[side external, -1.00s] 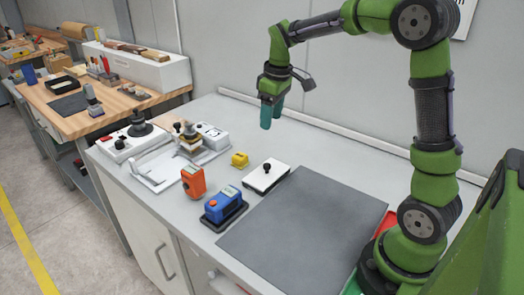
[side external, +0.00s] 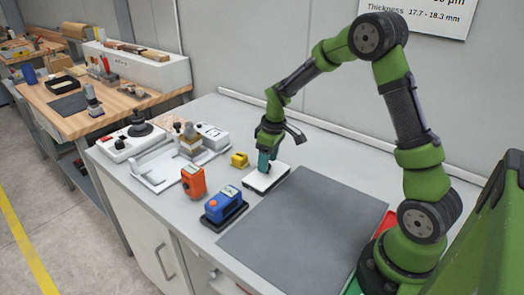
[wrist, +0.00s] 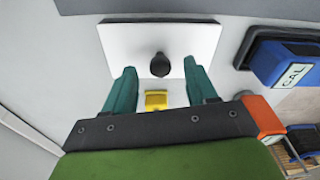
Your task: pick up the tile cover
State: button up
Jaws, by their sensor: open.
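The tile cover (side external: 260,182) is a flat white plate with a dark knob, lying on the grey bench. In the wrist view the white plate (wrist: 115,45) fills the upper middle, with its black knob (wrist: 160,66) near its centre. My gripper (side external: 264,166) is low over the cover, pointing down. It is open, and its two teal fingers (wrist: 159,70) appear on either side of the knob with a gap on each side. In the side view the knob is hidden by the fingers, and I cannot tell the exact fingertip height.
A yellow block (side external: 239,160) sits just left of the cover. A blue device (side external: 222,205) on a dark base and an orange device (side external: 193,180) stand nearer the front. A large dark mat (side external: 305,235) lies to the right. A white fixture (side external: 160,170) is farther left.

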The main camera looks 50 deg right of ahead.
jog(key=shift+f, duration=0.5)
grip_shut()
jog(key=shift+r, duration=0.1)
